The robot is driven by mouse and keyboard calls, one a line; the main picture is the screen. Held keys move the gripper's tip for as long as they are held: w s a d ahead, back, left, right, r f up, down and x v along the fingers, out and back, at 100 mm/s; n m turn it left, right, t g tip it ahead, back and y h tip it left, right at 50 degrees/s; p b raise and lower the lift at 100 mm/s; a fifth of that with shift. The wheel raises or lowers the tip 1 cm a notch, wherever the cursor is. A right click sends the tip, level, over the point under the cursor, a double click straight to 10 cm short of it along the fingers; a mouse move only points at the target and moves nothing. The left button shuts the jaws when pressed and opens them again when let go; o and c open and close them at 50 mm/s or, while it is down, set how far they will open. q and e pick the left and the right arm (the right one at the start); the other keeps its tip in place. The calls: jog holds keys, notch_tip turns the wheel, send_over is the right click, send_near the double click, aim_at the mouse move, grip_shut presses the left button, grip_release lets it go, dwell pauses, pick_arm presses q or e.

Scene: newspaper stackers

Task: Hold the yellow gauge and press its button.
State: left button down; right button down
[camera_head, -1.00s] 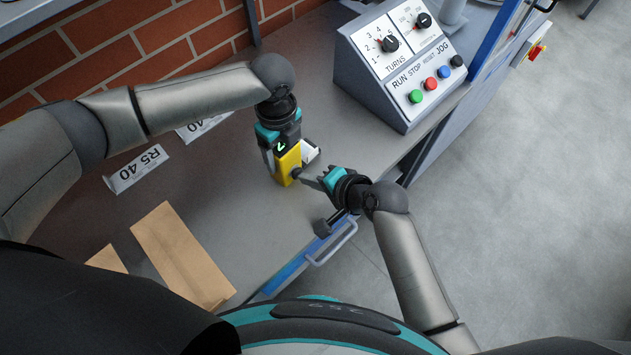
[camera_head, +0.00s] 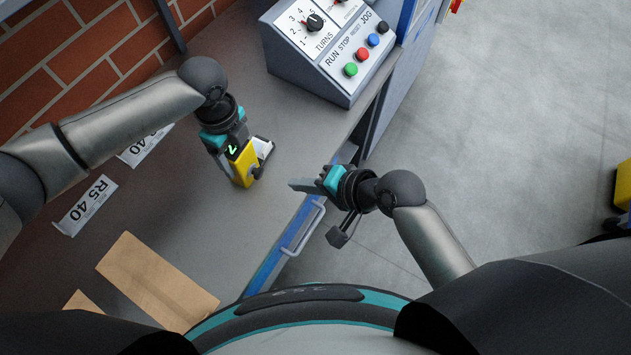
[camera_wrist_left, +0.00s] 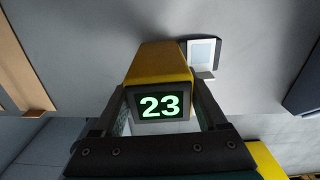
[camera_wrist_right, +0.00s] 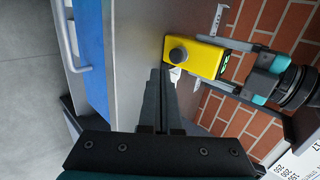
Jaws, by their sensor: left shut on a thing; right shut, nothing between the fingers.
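The yellow gauge (camera_head: 243,172) is upright in my left gripper (camera_head: 234,153), at or just above the grey bench top; contact below is unclear. In the left wrist view the gauge (camera_wrist_left: 160,62) sits between the fingers, and its lit display (camera_wrist_left: 160,106) reads 23. In the right wrist view its dark round button (camera_wrist_right: 178,54) faces my right gripper. My right gripper (camera_head: 300,185) is shut and empty, to the right of the gauge near the bench edge, with a gap between its fingertips and the button.
A control box (camera_head: 330,50) with dials and coloured buttons stands at the back of the bench. A white-faced item (camera_head: 263,147) is close beside the gauge. Labels (camera_head: 88,205) and brown paper (camera_head: 155,280) lie at the left. A blue edge with a handle (camera_head: 303,228) runs along the front.

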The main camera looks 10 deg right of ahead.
pick_arm(q)
jog(key=shift+a+f, duration=0.1)
jog(key=shift+a, duration=0.15)
pick_arm(e)
jog(key=shift+v, duration=2)
pick_arm(q)
grip_release()
jog(key=shift+w+r, duration=0.1)
jog(key=shift+r, duration=0.1)
notch_tip(320, 180, up, 12)
jog(key=shift+f, duration=0.15)
